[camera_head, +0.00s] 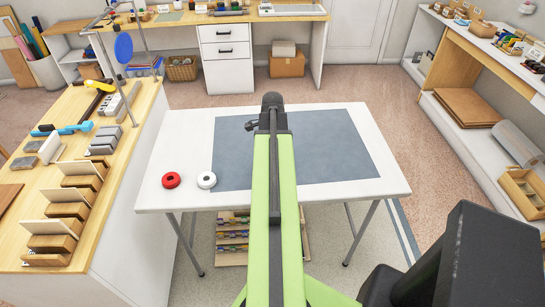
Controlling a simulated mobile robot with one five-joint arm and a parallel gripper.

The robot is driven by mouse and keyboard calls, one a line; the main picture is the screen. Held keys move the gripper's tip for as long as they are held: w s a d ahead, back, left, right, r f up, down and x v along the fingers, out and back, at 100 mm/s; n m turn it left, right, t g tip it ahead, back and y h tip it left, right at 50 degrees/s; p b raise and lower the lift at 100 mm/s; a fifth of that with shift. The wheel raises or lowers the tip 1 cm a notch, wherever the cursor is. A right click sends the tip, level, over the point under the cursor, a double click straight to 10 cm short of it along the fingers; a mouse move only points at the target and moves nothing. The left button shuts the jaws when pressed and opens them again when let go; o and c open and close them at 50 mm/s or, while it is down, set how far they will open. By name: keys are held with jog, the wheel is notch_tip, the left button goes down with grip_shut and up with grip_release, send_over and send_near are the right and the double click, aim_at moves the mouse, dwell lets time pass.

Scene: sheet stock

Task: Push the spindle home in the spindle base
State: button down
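My light green arm reaches forward over a white table. My gripper (271,108) is at its dark far end, above the back part of a blue-grey mat (335,150). Its fingers cannot be made out, so I cannot tell whether it is open or holds anything. I cannot pick out a spindle or a spindle base. They may be hidden behind my arm and gripper.
The white table (160,145) has bare room at its left. A wooden-topped bench (128,135) with racks and tools stands close on the left. Shelves (470,140) line the right wall. A desk (225,50) with drawers is at the back.

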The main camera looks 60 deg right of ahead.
jog(key=shift+f, duration=0.2)
jog(key=shift+s+a+f+b, duration=0.2)
jog(key=shift+s+a+b, duration=0.1)
jog(key=shift+b, duration=0.3)
dwell(0.6)
jog(key=c, duration=1.4)
grip_release()
jog(key=shift+s+f, duration=0.1)
jog(key=shift+c, duration=0.2)
jog(key=shift+o, duration=0.6)
jog(key=shift+w+d+r+p, duration=0.1)
jog(key=shift+d+r+p, duration=0.05)
jog(key=shift+r+p, duration=0.35)
jog(key=shift+w+d+r+p, duration=0.1)
jog(key=shift+d+r+p, duration=0.05)
jog(key=shift+r+p, duration=0.25)
notch_tip(320, 180, up, 5)
jog(key=p, duration=0.5)
jog(key=shift+w+r+p, duration=0.1)
jog(key=shift+r+p, duration=0.1)
jog(key=shift+p, duration=0.1)
